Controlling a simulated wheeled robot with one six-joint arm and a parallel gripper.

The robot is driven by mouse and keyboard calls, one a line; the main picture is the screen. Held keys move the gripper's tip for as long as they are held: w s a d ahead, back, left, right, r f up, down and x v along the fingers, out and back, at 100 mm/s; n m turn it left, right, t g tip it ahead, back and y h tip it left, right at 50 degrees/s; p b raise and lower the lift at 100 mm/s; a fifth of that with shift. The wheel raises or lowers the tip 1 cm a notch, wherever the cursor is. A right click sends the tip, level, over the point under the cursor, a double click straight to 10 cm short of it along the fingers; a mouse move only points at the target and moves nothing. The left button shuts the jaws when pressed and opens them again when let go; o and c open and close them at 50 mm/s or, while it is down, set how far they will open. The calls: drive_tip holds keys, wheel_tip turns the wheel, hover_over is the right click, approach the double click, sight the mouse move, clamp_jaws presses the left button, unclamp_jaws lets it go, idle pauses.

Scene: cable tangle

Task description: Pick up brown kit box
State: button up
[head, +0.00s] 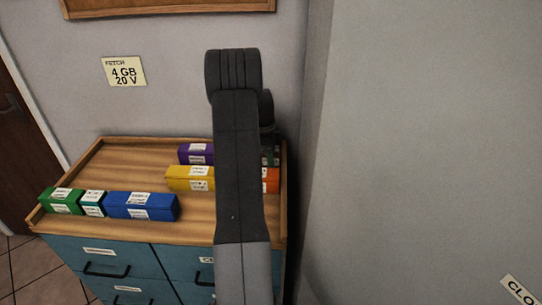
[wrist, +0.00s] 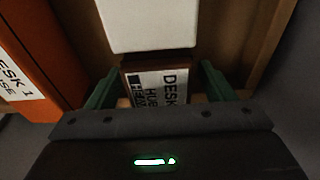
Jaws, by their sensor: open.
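The brown kit box (wrist: 158,64) shows in the wrist view, a dark brown face with a white label that reads "DESK HUB" in part. My gripper (wrist: 160,72) is open, with one green finger on each side of this box. I cannot tell whether the fingers touch it. Its lower part is hidden behind the gripper body. In the head view my arm covers the gripper and most of that corner of the cabinet top, so I cannot make out the brown box there.
A white block (wrist: 148,24) stands just beyond the brown box. An orange box (wrist: 38,55) lies to the left. On the wooden cabinet top (head: 117,160) are green (head: 61,201), teal (head: 92,203), blue (head: 141,206), purple (head: 194,153) and yellow (head: 189,178) boxes. A wall rises at the right.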

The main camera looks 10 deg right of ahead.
drive_tip(key=shift+f, duration=0.35)
drive_tip(key=c, duration=1.2)
drive_tip(key=shift+r, duration=0.15)
